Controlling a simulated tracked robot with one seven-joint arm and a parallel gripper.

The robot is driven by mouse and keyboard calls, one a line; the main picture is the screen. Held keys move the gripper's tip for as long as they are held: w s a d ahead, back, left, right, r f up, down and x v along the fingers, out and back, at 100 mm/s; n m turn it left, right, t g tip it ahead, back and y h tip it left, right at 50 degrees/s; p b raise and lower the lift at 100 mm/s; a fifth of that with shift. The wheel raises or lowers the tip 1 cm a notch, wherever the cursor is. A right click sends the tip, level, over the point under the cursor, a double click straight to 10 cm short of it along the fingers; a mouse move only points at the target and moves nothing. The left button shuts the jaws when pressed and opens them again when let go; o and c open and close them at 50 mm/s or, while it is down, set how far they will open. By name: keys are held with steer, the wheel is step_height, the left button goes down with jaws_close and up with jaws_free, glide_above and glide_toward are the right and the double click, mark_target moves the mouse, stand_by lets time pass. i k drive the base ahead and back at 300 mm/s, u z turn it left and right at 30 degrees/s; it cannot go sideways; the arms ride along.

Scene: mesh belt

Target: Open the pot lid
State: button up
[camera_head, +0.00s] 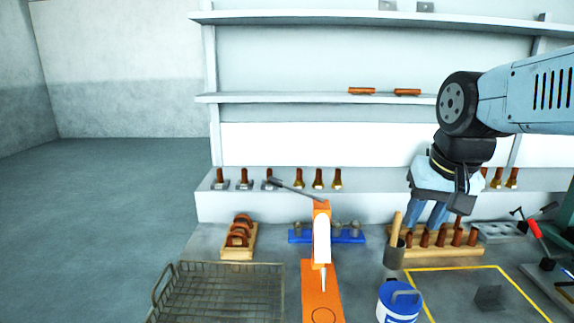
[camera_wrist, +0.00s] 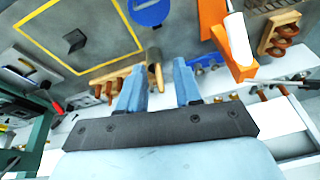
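The pot (camera_head: 396,316) is a white and blue can with a blue lid (camera_head: 404,297) and a raised handle on top. It stands at the bottom of the head view, cut off by the picture edge, and the lid sits on it. In the wrist view the blue lid (camera_wrist: 150,14) shows at the top edge. My gripper (camera_head: 425,226) is above and behind the pot, near the shelf, apart from it. Its two blue fingers (camera_wrist: 159,70) are spread with nothing held between them.
A dark cup with a wooden handle (camera_head: 394,245) and a wooden rack of brown pegs (camera_head: 440,251) are near my gripper. An orange tool (camera_head: 321,285) stands left of the pot, with a wire basket (camera_head: 226,267) beyond. A yellow-outlined area (camera_head: 455,268) lies right, holding a small grey block (camera_head: 490,297).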

mark_target(399, 298)
steer(key=u, duration=0.95)
steer(key=i, duration=0.1)
steer(key=z, duration=2.9)
steer(key=k, duration=1.7)
steer(key=u, duration=1.25)
